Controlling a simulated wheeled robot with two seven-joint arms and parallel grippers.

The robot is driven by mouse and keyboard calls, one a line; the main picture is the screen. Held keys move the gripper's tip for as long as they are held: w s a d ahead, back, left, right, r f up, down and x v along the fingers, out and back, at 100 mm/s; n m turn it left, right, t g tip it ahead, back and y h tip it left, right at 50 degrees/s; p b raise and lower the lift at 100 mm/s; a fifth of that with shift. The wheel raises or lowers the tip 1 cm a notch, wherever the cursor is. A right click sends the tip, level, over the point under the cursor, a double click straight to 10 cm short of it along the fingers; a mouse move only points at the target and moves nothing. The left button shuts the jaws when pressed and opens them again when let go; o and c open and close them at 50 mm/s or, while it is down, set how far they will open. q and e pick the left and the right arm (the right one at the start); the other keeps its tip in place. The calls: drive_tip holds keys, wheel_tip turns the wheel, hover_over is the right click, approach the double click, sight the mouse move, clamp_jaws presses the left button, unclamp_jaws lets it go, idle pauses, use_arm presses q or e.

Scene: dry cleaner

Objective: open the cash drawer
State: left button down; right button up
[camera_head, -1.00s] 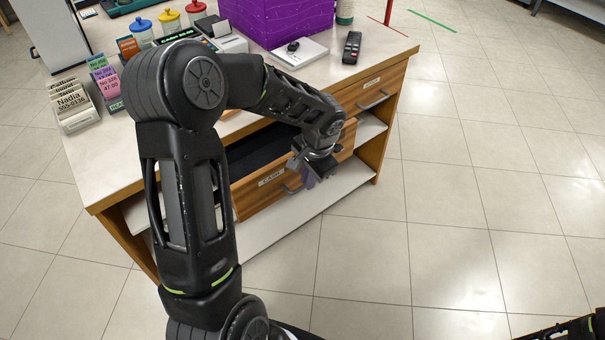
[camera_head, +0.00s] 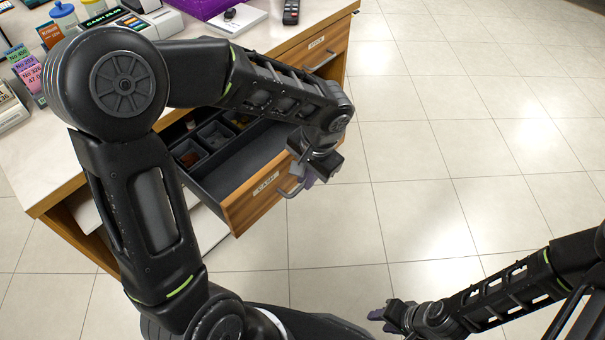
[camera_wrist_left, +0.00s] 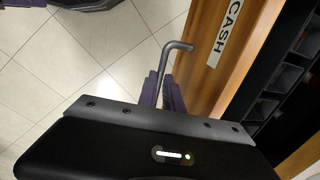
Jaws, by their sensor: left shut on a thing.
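The cash drawer (camera_head: 250,205), with a wooden front and a CASH label, is pulled out from the counter. Its black inside with several compartments shows. My left gripper (camera_head: 302,175) is at the drawer's front and is shut on the grey bar handle (camera_head: 290,188). In the left wrist view the handle (camera_wrist_left: 164,68) runs between the purple fingers (camera_wrist_left: 165,95), beside the CASH label (camera_wrist_left: 222,36). My right gripper (camera_head: 378,314) is low at the right, over the floor and away from the drawer; its finger gap is too small to judge.
The counter top (camera_head: 285,25) holds a register (camera_head: 125,20), a remote (camera_head: 291,12) and coloured tags (camera_head: 28,70). Another drawer (camera_head: 318,50) with a bar handle is shut, further right. The tiled floor (camera_head: 450,130) at the right is clear.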

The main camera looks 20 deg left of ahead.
use_arm(q)
drive_tip(key=c, duration=1.5)
unclamp_jaws()
wheel_tip(320, 180, up, 8)
drive_tip(key=d+p, duration=0.1)
drive_tip(key=shift+s+d+f, duration=0.15)
drive_tip(key=shift+s+d, duration=0.05)
